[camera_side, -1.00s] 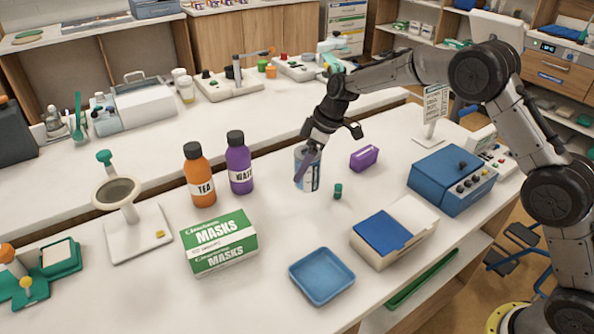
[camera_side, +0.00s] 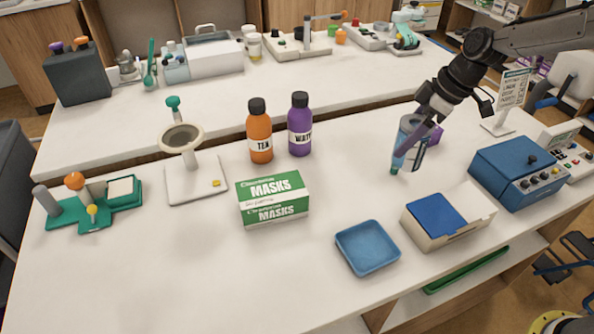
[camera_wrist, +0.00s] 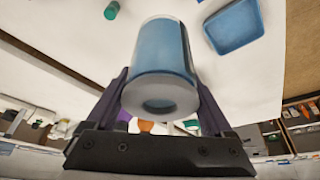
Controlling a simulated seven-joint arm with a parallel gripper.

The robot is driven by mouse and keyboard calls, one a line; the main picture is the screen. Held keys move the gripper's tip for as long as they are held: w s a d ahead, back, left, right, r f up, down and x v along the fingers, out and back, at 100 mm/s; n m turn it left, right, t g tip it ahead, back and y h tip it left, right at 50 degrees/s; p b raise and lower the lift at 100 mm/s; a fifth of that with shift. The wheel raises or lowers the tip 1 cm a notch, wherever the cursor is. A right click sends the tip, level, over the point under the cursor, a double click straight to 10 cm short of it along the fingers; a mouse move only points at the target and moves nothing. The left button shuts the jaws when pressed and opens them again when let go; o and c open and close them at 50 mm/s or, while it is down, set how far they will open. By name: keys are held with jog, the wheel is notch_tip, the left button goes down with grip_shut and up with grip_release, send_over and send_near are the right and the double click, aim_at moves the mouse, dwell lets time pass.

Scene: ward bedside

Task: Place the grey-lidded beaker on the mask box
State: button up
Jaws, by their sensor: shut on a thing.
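An orange tea bottle (camera_side: 259,135) and a purple water bottle (camera_side: 300,128) stand behind the mask box. A small teal vial (camera_side: 396,167) stands close by the beaker. A blue tray (camera_side: 367,248) lies in front.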

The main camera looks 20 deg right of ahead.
jog(key=s+a+r+n+g+y, duration=0.1)
jog(key=s+a+r+n, duration=0.2)
jog(key=a, duration=0.6)
jog(key=s+a+r+n, duration=0.1)
jog(key=s+a+r, duration=0.3)
jog(key=a, duration=0.5)
send_over(283, 194)
jog(key=shift+f, duration=6.05)
jog(key=shift+f, duration=0.2)
jog(key=o, duration=1.5)
jog(key=shift+o, duration=0.2)
